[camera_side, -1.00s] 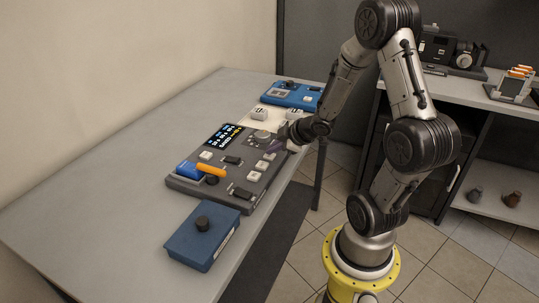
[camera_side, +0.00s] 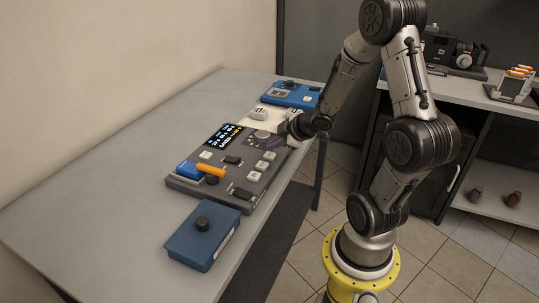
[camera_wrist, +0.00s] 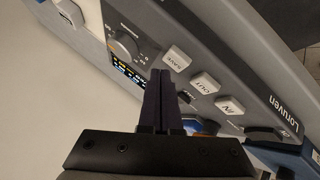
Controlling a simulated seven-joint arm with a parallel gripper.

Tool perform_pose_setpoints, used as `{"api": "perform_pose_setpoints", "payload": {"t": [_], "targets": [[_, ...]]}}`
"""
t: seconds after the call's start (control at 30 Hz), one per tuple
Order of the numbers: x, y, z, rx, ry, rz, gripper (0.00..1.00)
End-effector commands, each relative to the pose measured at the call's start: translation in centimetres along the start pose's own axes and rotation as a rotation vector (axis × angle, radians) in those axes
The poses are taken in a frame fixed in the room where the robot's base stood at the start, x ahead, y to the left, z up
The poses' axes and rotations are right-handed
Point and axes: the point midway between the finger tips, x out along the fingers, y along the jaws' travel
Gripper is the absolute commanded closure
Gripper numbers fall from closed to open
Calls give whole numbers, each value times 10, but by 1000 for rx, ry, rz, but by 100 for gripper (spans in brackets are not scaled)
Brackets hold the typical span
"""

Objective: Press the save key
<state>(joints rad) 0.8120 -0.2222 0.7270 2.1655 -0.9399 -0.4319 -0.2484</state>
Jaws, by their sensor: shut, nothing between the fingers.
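The white save key (camera_wrist: 177,58), marked SAVE, heads a row of white keys on the grey console (camera_wrist: 215,60). In the side view I take it as the far key (camera_side: 269,156) of that row. My gripper (camera_wrist: 160,72) is shut and empty. In the wrist view its fingertips show just left of the save key and do not cover it. In the side view my gripper (camera_side: 273,143) is just beyond that key, over the console's far right part. I cannot tell its exact height above the surface.
The OUT key (camera_wrist: 204,84) and IN key (camera_wrist: 230,105) follow the save key. A grey knob (camera_side: 262,135) and a lit screen (camera_side: 224,134) are close by. An orange-handled lever (camera_side: 211,171) is farther left. Blue boxes stand in front (camera_side: 203,236) and behind (camera_side: 291,95).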

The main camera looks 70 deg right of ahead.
Motion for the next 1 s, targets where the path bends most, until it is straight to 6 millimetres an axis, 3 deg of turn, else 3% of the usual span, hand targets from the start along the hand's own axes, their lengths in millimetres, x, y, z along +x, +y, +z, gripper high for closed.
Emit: {"api": "perform_pose_setpoints", "payload": {"t": [0.3, 0.8, 1.0], "targets": [[-2, 2, -2, -1, 1, 0, 100], [-32, 23, -23, -1, 2, 1, 100], [-35, 25, -25, 0, -1, -1, 100]]}}
